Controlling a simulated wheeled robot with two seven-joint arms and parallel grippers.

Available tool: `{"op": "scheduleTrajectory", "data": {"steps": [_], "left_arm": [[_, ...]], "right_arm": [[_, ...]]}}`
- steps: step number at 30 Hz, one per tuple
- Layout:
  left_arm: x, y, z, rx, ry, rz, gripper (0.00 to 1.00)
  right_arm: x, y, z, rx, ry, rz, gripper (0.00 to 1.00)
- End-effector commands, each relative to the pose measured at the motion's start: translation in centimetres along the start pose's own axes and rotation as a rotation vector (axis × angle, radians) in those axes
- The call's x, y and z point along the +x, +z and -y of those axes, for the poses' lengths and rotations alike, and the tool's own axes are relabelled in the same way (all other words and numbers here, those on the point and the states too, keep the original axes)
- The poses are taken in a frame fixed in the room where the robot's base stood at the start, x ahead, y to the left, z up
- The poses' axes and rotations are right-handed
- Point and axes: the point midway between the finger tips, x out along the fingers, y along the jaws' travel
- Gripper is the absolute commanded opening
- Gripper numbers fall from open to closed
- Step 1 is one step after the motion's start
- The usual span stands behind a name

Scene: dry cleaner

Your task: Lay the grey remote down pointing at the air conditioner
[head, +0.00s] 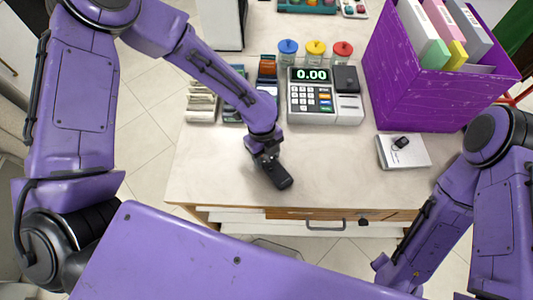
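The remote (277,173) is dark grey, almost black, and lies slanted near the front edge of the counter (215,170), its free end towards the lower right. My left gripper (267,158) reaches down over its upper-left end and appears shut on it; the fingers partly hide that end. I cannot tell whether the remote touches the counter. My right arm stands at the lower right, and its gripper does not show. I cannot make out an air conditioner in this view.
Behind the remote stands a card terminal or till reading 0.00 (312,93), with jars with coloured lids (315,48) behind it. A purple bin (415,95) of folders stands right, near a white pad (405,152) with a small black item. The counter's front middle is clear.

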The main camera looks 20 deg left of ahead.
Motion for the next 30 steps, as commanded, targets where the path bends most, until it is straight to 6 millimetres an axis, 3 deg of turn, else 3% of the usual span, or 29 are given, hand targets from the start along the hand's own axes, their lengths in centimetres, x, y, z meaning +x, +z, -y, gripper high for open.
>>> {"op": "scheduleTrajectory", "data": {"steps": [1,2,13,24,30], "left_arm": [[0.0,0.0,0.0,0.000,0.000,0.000,0.72],[0.0,0.0,0.0,0.000,0.000,0.000,0.78],[-1.0,0.0,0.1,-0.001,-0.003,0.001,0.78],[-9.8,0.0,0.1,0.000,-0.004,0.000,0.78],[-12.1,0.0,0.0,-0.002,-0.001,0.000,0.78]], "right_arm": [[0.0,0.0,0.0,0.000,0.000,0.000,0.43],[0.0,0.0,0.0,0.000,0.000,0.000,0.43],[-0.1,-0.1,0.0,0.000,0.000,0.000,0.43],[-0.2,-0.1,0.0,0.000,0.000,0.000,0.43],[-0.2,-0.1,0.0,0.000,0.000,0.000,0.43]]}}
